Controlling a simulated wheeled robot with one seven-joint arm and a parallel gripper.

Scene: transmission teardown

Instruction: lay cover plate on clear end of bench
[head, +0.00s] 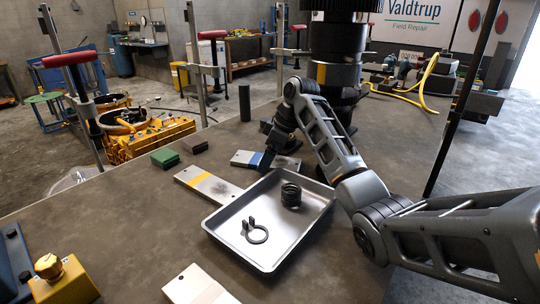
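Several flat metal plates lie on the bench (130,220), and I cannot tell which is the cover plate. A silver plate with a blue band (246,158) lies behind the tray. A silver plate with a yellow band (207,185) lies left of the tray. A pale plate (200,286) is partly cut off at the bottom edge. My gripper (266,162) points down at the blue-banded plate and covers part of it. Its fingertips are small and dark, so I cannot tell whether they touch or grip the plate.
A metal tray (222,222) holds a dark coil spring (291,195) and an open ring (255,232). Green (165,158) and dark (194,145) blocks and a black cylinder (244,102) stand farther back. A yellow block (65,282) stands front left. Bare bench lies left of the tray.

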